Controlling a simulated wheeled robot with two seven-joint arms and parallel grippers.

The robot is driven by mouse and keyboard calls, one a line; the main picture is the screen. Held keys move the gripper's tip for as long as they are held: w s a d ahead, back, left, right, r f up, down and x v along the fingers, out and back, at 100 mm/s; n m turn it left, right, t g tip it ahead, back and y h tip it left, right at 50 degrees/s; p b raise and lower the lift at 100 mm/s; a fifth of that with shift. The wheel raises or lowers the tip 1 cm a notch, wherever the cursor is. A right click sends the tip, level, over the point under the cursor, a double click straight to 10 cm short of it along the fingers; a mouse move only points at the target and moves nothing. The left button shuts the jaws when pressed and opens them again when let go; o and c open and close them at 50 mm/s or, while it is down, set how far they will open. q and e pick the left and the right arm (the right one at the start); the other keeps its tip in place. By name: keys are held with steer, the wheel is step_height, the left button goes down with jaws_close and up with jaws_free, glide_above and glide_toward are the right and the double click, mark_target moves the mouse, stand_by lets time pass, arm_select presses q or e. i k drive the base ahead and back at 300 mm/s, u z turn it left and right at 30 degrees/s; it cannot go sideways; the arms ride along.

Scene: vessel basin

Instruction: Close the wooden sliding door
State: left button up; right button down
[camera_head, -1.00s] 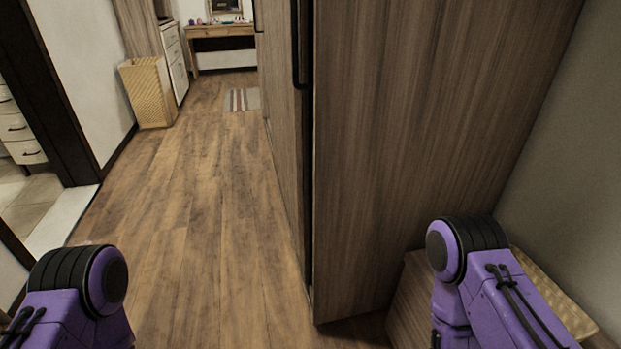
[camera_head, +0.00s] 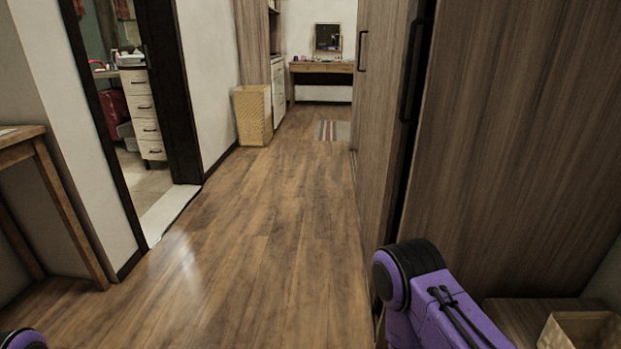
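A tall wooden wardrobe (camera_head: 525,150) fills the right side. Its front, with wood-grain door panels (camera_head: 375,160), runs away from me along the corridor and is seen at a steep angle. A long dark handle (camera_head: 411,75) stands near its closest edge, beside a dark vertical strip that may be a gap. A smaller dark handle (camera_head: 362,50) shows farther along. I cannot tell which panel slides or how far it is open. My purple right arm is in front of the wardrobe's near corner; only a bit of my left arm shows at lower left. Both grippers are out of view.
The wooden floor (camera_head: 260,230) ahead is free. A doorway at left has a dark frame (camera_head: 168,85). A wooden table (camera_head: 60,190) stands at near left, a woven basket (camera_head: 253,115) farther on, a desk (camera_head: 320,68) and striped rug (camera_head: 332,131) at the far end.

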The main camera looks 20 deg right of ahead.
mark_target(383, 138)
steer(key=u, duration=0.6)
steer(key=i, duration=1.25)
steer(key=z, duration=0.85)
